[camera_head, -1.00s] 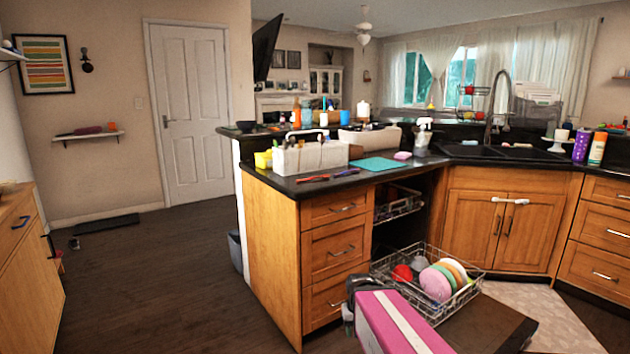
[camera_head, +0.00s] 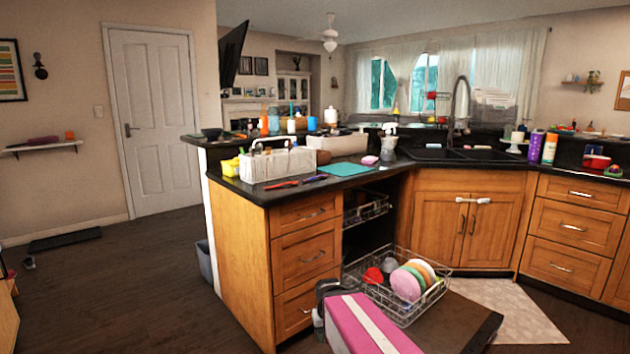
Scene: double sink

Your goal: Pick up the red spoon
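A thin red utensil (camera_head: 283,185) lies flat on the dark countertop, near its front edge and in front of a white caddy. It looks like the red spoon, but it is too small to make out its bowl. A dark utensil with a blue-purple tint (camera_head: 314,178) lies just to its right. Part of my pink arm with a white stripe shows at the bottom centre, well below and apart from the countertop.
The white caddy (camera_head: 278,165) and a teal mat (camera_head: 346,169) sit near the utensils. An open dishwasher rack (camera_head: 405,318) with plates stands low in front of the cabinets. A double sink (camera_head: 455,153) is farther right.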

